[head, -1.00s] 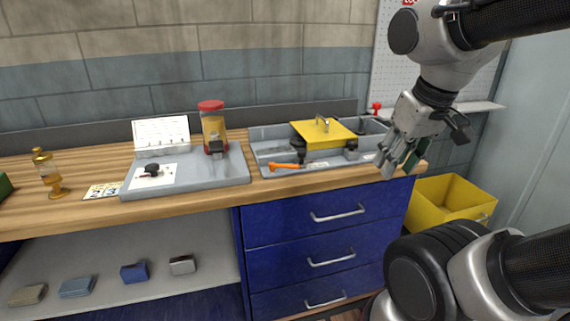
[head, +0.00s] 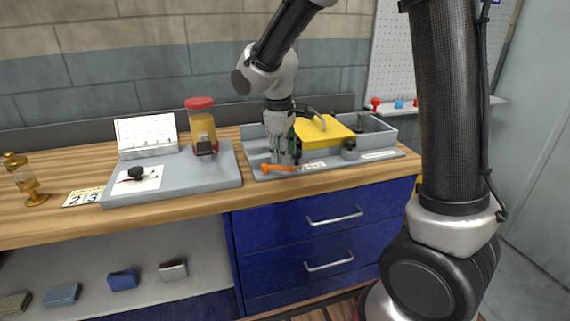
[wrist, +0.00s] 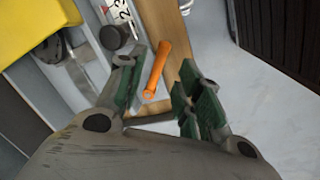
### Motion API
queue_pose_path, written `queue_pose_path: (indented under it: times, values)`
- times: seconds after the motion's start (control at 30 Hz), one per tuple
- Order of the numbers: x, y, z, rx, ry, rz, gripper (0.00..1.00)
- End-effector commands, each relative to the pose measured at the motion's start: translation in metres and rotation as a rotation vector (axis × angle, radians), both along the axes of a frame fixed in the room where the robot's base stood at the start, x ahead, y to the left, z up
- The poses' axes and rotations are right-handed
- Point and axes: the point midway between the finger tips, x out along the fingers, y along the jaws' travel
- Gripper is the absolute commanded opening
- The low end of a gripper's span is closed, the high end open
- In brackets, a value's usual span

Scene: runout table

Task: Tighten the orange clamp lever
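The orange clamp lever (head: 278,168) lies at the front left edge of the grey tray (head: 330,166), pointing left, its right end partly hidden by my gripper. My gripper (head: 286,157) points down right at the lever. In the wrist view the lever (wrist: 158,70) shows between the two green-padded fingers of my gripper (wrist: 163,80), closer to the left finger. The fingers are apart; I cannot tell whether either touches the lever. The yellow cover (head: 322,131) sits on the tray just right of my gripper, and it fills the upper left of the wrist view (wrist: 40,25).
A dark knob (head: 349,150) stands at the cover's front corner. Left of the tray is a grey panel (head: 215,178) with a red-lidded jar (head: 202,128). A brass oiler (head: 27,182) stands far left. Blue drawers (head: 320,240) are below the bench edge.

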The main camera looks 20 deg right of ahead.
Motion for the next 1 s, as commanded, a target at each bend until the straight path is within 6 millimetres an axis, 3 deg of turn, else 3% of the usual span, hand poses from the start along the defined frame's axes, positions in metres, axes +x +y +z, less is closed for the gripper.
queue_pose_path:
  times: [0.1, 0.3, 0.63, 0.83, 1.0]
  values:
    - [0.003, -0.003, -0.022, -0.001, 0.003, -0.003, 0.35]
    - [0.006, -0.006, -0.044, 0.0, 0.002, -0.003, 0.35]
    - [0.007, -0.006, -0.049, 0.001, 0.0, -0.004, 0.35]
    - [0.007, -0.007, -0.048, 0.001, 0.0, -0.004, 0.0]
    - [0.007, -0.007, -0.048, 0.001, 0.0, -0.004, 0.0]
